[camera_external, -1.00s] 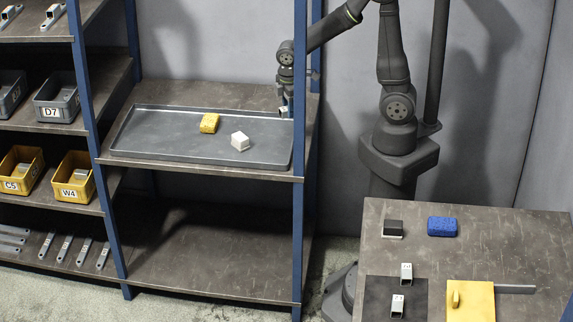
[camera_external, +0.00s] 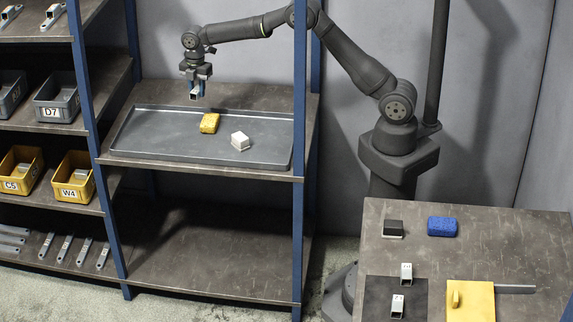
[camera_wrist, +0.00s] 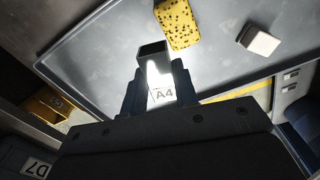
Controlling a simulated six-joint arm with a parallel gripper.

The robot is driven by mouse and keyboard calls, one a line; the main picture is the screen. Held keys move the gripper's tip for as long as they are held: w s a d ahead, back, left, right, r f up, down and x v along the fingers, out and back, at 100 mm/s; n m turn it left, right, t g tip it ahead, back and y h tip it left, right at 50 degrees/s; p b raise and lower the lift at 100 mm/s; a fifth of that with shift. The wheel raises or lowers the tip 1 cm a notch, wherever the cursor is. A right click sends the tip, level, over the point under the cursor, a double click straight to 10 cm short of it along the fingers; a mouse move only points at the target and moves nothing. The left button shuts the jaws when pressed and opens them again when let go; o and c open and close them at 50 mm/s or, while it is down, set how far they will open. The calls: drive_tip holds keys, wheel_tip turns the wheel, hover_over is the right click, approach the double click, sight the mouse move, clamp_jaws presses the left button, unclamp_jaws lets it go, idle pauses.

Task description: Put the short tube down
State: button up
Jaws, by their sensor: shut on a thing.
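My gripper (camera_external: 195,88) is shut on the short tube (camera_external: 194,96) and holds it above the back part of the grey tray (camera_external: 150,149) on the middle shelf. In the wrist view, the tube (camera_wrist: 154,51) sits between the blue fingers of my gripper (camera_wrist: 158,88), with its dark open end showing and a label reading A4 on its bright side. The tube appears clear of the tray surface. A yellow sponge (camera_external: 209,123) lies in the tray close by; it also shows in the wrist view (camera_wrist: 179,22).
A white block (camera_external: 240,141) lies in the tray right of the sponge. Blue shelf posts (camera_external: 300,60) stand at the sides. The left part of the tray is clear. A table (camera_external: 480,250) with small parts stands at right.

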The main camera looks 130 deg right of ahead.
drive_tip(key=w+d+f+n, duration=0.2)
drive_tip(key=w+d, duration=0.1)
drive_tip(key=d, duration=0.3)
hover_over(163, 137)
drive_tip(key=shift+n, duration=0.3)
wheel_tip(163, 137, down, 7)
drive_tip(key=shift+r, duration=0.1)
drive_tip(key=shift+f, duration=2.05)
drive_tip(key=shift+f, duration=0.15)
drive_tip(key=o, duration=1)
